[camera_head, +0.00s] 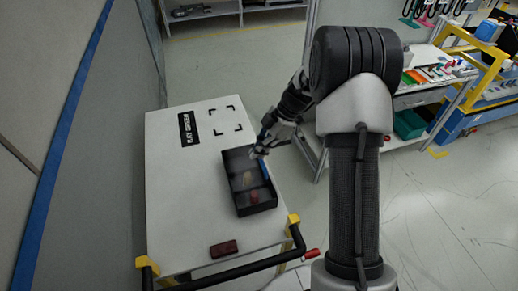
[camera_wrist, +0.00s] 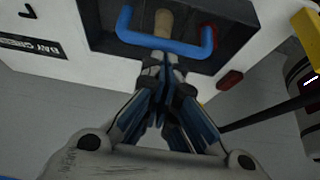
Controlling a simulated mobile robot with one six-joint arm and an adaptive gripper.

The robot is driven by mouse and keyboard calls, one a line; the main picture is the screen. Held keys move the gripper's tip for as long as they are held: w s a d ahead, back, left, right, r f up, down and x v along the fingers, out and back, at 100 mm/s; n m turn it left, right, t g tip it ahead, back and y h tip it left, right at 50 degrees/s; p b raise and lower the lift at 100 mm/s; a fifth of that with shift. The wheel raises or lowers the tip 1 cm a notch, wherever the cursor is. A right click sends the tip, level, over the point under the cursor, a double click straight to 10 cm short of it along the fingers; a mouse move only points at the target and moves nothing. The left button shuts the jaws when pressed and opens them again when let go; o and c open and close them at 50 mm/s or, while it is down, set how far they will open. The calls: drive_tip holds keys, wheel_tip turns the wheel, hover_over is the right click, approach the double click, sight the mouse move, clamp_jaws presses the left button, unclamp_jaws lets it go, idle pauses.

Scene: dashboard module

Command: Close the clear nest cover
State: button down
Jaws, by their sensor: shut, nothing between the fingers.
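A black open-topped box, the nest (camera_head: 240,200), sits on the white cart top; its dark walls also show in the wrist view (camera_wrist: 100,25). A blue bar handle (camera_wrist: 165,42) crosses the near side of the box in the wrist view, and a bit of blue (camera_head: 264,169) shows at the box's right side in the head view. I cannot make out a clear panel. My gripper (camera_wrist: 160,60) is shut and empty, its tips right at the handle's middle; I cannot tell whether they touch it. In the head view my gripper (camera_head: 262,150) is at the box's upper right edge.
A tan piece (camera_wrist: 163,22) and a red piece (camera_head: 255,196) lie in the box. A dark red block (camera_head: 223,249) lies on the cart near its black push bar (camera_head: 240,268). A black label (camera_head: 188,129) and corner marks leave the upper top clear.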

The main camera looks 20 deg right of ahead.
drive_tip(key=f+b, duration=0.1)
drive_tip(key=d+f+b, duration=0.1)
drive_tip(key=shift+f+b, duration=0.1)
drive_tip(key=shift+b, duration=0.25)
